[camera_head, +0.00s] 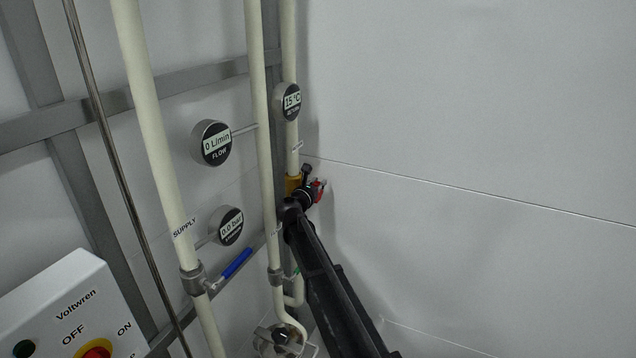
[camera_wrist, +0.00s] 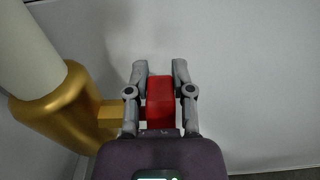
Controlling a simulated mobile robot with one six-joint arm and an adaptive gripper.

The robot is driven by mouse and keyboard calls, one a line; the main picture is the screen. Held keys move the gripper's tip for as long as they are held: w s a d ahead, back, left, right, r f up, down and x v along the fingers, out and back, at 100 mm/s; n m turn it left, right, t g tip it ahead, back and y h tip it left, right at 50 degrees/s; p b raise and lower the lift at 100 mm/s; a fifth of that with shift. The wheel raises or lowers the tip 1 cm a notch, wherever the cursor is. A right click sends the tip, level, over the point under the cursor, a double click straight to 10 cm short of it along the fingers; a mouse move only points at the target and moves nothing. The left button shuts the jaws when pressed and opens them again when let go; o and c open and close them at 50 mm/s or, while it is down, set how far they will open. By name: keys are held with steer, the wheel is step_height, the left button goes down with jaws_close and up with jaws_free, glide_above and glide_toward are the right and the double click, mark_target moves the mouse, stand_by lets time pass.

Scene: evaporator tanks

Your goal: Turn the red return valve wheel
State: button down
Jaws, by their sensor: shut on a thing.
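The red return valve wheel (camera_wrist: 160,100) shows in the wrist view as a red block between my two grey fingers. It sits beside a brass valve body (camera_wrist: 62,105) on a pale pipe. My gripper (camera_wrist: 160,72) is shut on the wheel, one finger on each side. In the head view a bit of the red wheel (camera_head: 318,190) shows at the end of my black arm, beside the brass body (camera_head: 292,184). My arm and gripper hide most of the wheel there.
Gauges read 15 °C (camera_head: 288,102), 0 L/min (camera_head: 212,143) and 0.0 bar (camera_head: 228,226). A blue lever (camera_head: 237,263) sits on the supply pipe (camera_head: 152,130). A Voltwren switch box (camera_head: 70,310) stands lower left. The white wall (camera_head: 480,110) to the right is bare.

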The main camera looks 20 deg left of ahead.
steer(key=shift+w+r, duration=0.1)
steer(key=shift+r, duration=0.05)
steer(key=g+p, duration=0.1)
steer(key=p, duration=0.1)
steer(key=g+p, duration=0.1)
steer(key=shift+w+y+p, duration=0.25)
steer(key=shift+y+p, duration=0.05)
steer(key=shift+p, duration=0.05)
steer(key=g+p, duration=0.3)
steer(key=shift+w+f, duration=0.25)
steer(key=shift+f, duration=0.05)
steer(key=g+p, duration=0.2)
steer(key=p, duration=0.1)
steer(key=shift+w+d+f+g, duration=0.1)
steer(key=shift+w+f+g, duration=0.15)
steer(key=shift+f+g, duration=0.15)
steer(key=shift+f+g+p, duration=0.3)
steer(key=shift+g+p, duration=0.25)
steer(key=shift+g, duration=0.15)
steer(key=shift+f+g+p, duration=0.3)
steer(key=shift+g+p, duration=0.25)
steer(key=shift+g, duration=0.15)
steer(key=shift+c, duration=2.4)
jaws_free()
steer(key=shift+y, duration=0.3)
